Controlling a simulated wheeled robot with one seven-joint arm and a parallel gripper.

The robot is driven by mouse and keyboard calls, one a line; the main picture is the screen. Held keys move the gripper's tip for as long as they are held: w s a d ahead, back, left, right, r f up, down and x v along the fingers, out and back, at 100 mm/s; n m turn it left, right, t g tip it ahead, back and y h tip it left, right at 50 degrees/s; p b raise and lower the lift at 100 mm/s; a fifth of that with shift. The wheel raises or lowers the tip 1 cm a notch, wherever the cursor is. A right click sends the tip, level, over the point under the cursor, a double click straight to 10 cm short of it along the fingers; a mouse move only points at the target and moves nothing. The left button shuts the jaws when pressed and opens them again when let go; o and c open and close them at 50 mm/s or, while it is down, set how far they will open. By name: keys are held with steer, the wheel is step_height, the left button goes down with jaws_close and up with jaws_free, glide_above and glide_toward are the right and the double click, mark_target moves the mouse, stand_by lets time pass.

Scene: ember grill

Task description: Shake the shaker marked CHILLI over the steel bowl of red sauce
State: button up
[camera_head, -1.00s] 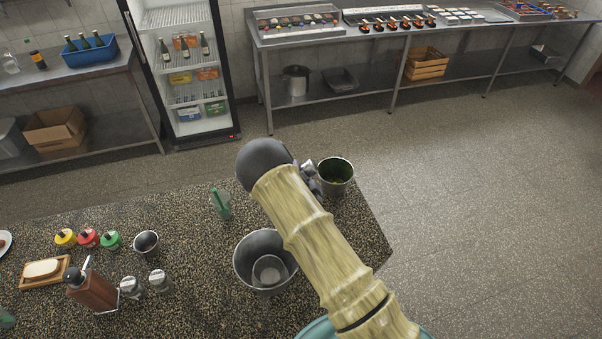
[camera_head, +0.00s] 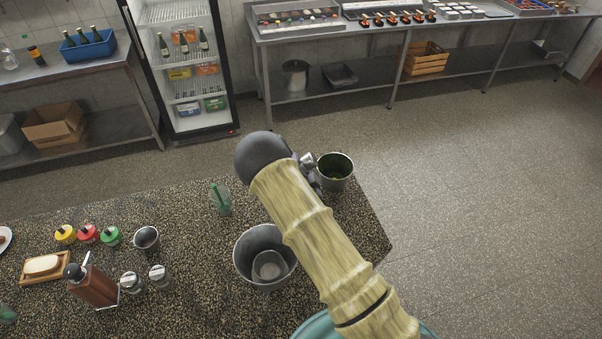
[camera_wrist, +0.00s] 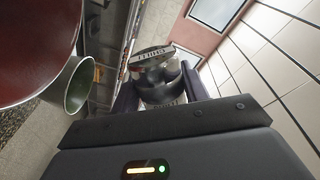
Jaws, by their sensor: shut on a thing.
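The shaker marked CHILLI (camera_wrist: 152,58) is between my gripper's fingers (camera_wrist: 161,93) in the wrist view. Its lettering reads upside down there. My gripper is shut on it. In the head view a small shiny part of the shaker (camera_head: 307,160) shows beside my arm; most of the gripper is hidden behind the arm. The red sauce (camera_wrist: 35,40) fills the upper left of the wrist view, close to the camera, and its bowl is cut off by the edge. In the head view I cannot see this bowl; my arm covers that part of the counter.
A steel pot with green contents (camera_head: 335,171) stands just right of my gripper; it also shows in the wrist view (camera_wrist: 74,84).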

mark_target(301, 159)
steer(key=shift+s+f, duration=0.25)
steer(key=shift+s, duration=0.05)
steer(key=shift+w+d+f, duration=0.1)
steer(key=shift+w+f, duration=0.1)
steer(key=shift+w, duration=0.05)
step_height(301, 159, down, 4)
step_height(301, 159, up, 4)
steer(key=shift+w+r, duration=0.1)
steer(key=shift+r, duration=0.05)
steer(key=shift+s, duration=0.35)
steer(key=shift+w, duration=0.15)
step_height(301, 159, down, 4)
step_height(301, 159, up, 4)
steer(key=shift+w+r, duration=0.1)
steer(key=shift+w, duration=0.05)
steer(key=shift+s, duration=0.25)
steer(key=shift+w, duration=0.25)
steer(key=shift+s+r+p, duration=0.15)
steer(key=shift+r+p, duration=1)
steer(key=shift+r, duration=1.75)
